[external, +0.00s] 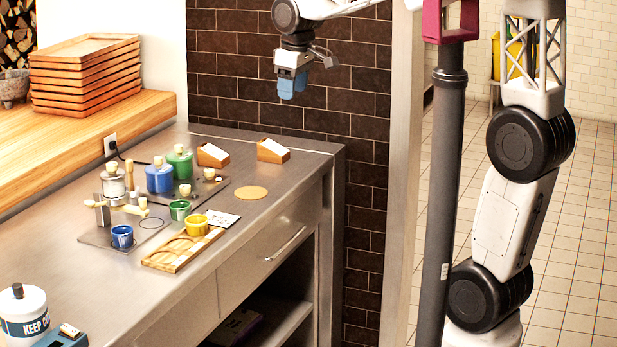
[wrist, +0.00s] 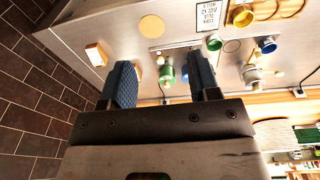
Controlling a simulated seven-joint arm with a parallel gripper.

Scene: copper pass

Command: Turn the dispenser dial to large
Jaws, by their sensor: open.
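A dark plate (external: 225,181) on the steel counter carries a blue canister (external: 159,179) and a green canister (external: 180,164), both with pale knobs. A small pale round piece (external: 209,173) sits on this plate; I cannot tell whether it is the dispenser dial, and no size marks are readable. The green canister also shows between my fingers in the wrist view (wrist: 167,76). My gripper (external: 292,86) is open and empty, high above the counter's back right, well apart from the canisters. Its fingers frame the view in the wrist view (wrist: 160,70).
Blue (external: 122,237), green (external: 180,210) and yellow (external: 196,225) cups stand in front, the yellow one on a wooden tray (external: 160,262). Two wooden card holders (external: 213,155) stand behind. A tan disc (external: 251,193) lies right. The brick wall is close behind.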

